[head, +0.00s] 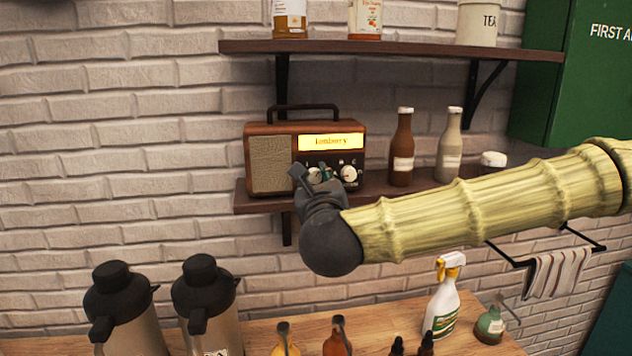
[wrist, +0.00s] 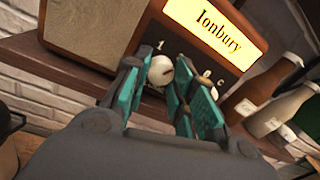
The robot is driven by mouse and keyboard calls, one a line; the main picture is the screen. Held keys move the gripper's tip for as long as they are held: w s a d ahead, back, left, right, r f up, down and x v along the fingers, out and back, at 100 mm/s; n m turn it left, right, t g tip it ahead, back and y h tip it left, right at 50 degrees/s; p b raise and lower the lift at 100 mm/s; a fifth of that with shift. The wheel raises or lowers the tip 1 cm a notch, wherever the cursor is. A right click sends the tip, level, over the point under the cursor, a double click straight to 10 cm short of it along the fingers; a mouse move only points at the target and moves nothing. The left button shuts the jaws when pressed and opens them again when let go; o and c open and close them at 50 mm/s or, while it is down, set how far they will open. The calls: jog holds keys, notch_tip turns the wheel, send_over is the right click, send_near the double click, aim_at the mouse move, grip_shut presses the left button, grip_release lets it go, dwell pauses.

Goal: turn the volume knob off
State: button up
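A brown wooden radio (head: 269,132) stands on the lower shelf, with a speaker grille at left and a lit yellow display reading "Ionbury". Its front has a left white knob (head: 315,175) and a right white knob (head: 349,174). No readable label tells which is the volume knob. My gripper (head: 312,182) is at the radio's front by the left knob. In the wrist view my gripper (wrist: 157,88) is open, its teal-padded fingers on either side of a white knob (wrist: 160,70). I cannot tell whether they touch it. The other knob is hidden there, behind the right finger.
The lower shelf (head: 243,203) also holds a brown bottle (head: 402,150), a grey bottle (head: 450,148) and a small jar (head: 492,162) right of the radio. The upper shelf (head: 390,50) is above. Dispensers, bottles and a spray bottle (head: 441,303) stand on the counter below.

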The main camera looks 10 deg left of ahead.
jog(key=shift+f+n+b, duration=0.1)
jog(key=shift+n+b, duration=0.2)
jog(key=shift+b, duration=0.1)
jog(key=shift+f+n+b, duration=0.1)
jog(key=shift+n+b, duration=0.8)
jog(key=shift+c, duration=0.2)
jog(key=n+b, duration=0.2)
jog(key=shift+n, duration=0.4)
jog(key=n+b, duration=0.3)
jog(key=n, duration=0.3)
jog(key=shift+d+n+y, duration=0.1)
jog(key=shift+n+y, duration=0.3)
jog(key=n+y+b, duration=0.1)
jog(key=n+b, duration=0.1)
jog(key=n, duration=0.4)
jog(key=shift+n, duration=0.4)
jog(key=n+b, duration=0.1)
jog(key=n, duration=0.5)
jog(key=shift+d+n+y, duration=0.1)
jog(key=shift+n+y, duration=0.2)
